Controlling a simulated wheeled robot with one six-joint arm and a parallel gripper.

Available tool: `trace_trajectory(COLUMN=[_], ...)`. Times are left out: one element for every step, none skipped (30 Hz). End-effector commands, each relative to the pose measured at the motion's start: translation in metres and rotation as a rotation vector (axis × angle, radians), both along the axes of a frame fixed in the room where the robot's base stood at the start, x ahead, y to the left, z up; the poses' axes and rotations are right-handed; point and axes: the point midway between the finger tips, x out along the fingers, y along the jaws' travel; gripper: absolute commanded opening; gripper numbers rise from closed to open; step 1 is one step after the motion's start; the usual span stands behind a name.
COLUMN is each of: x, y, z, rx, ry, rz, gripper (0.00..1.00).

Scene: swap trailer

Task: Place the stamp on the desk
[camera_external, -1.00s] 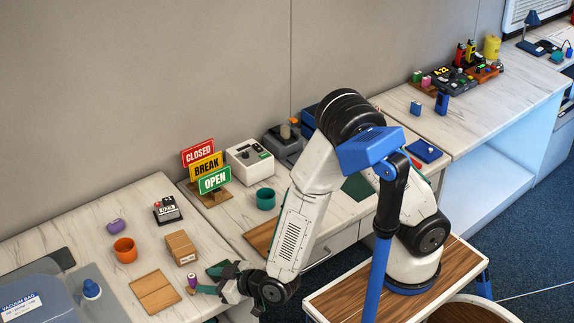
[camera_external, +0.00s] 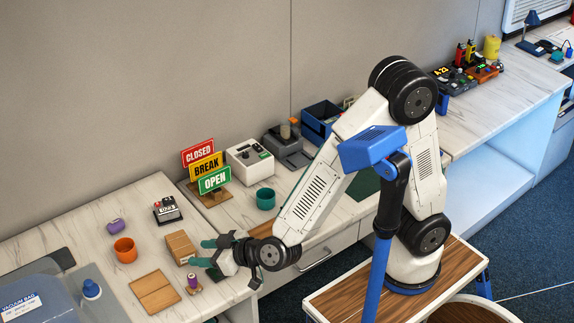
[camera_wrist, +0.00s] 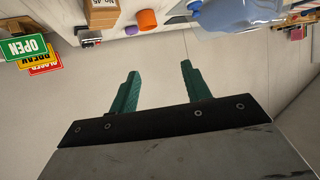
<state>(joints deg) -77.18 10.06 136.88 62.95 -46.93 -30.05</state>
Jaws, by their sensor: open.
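The stamp (camera_external: 193,284), a small upright piece with a purple handle and a wooden base, stands on the light wood desk (camera_external: 95,222) near its front edge. My gripper (camera_external: 206,252) is above and behind it, apart from it. In the wrist view, its two green fingers (camera_wrist: 160,69) are spread with nothing between them. I do not make out the stamp in the wrist view.
A cardboard box (camera_external: 181,247) stands close beside my gripper. A wooden board (camera_external: 155,292) lies left of the stamp. An orange cup (camera_external: 125,249), a purple item (camera_external: 115,226) and a dated counter (camera_external: 167,210) stand farther back. Sign boards (camera_external: 214,180) rise behind.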

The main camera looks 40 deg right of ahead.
Motion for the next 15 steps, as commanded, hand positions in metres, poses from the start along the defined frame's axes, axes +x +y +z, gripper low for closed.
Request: trace_trajectory(x=[0.0, -0.001, -0.002, -0.003, -0.005, -0.007, -0.008, -0.009, -0.011, -0.013, -0.014, -0.016, -0.016, -0.016, -0.016], y=[0.013, 0.02, 0.029, 0.036, 0.043, 0.051, 0.058, 0.063, 0.071, 0.076, 0.081, 0.087, 0.091, 0.094, 0.096], z=[-0.004, -0.005, -0.006, -0.006, -0.006, -0.007, -0.007, -0.008, -0.009, -0.009, -0.01, -0.011, -0.011, -0.012, -0.013], rx=[0.008, 0.013, 0.02, 0.023, 0.026, 0.027, 0.026, 0.022, 0.016, 0.008, -0.003, -0.023, -0.04, -0.064, -0.105], ry=[0.036, 0.059, 0.089, 0.111, 0.134, 0.166, 0.191, 0.217, 0.252, 0.28, 0.309, 0.352, 0.385, 0.419, 0.467], rz=[0.038, 0.062, 0.092, 0.115, 0.14, 0.173, 0.196, 0.221, 0.254, 0.28, 0.304, 0.338, 0.363, 0.386, 0.414], gripper=[0.48, 0.48, 0.48, 0.48, 0.48, 0.48, 0.48, 0.48, 0.48, 0.48, 0.48, 0.48, 0.48, 0.48, 0.48])
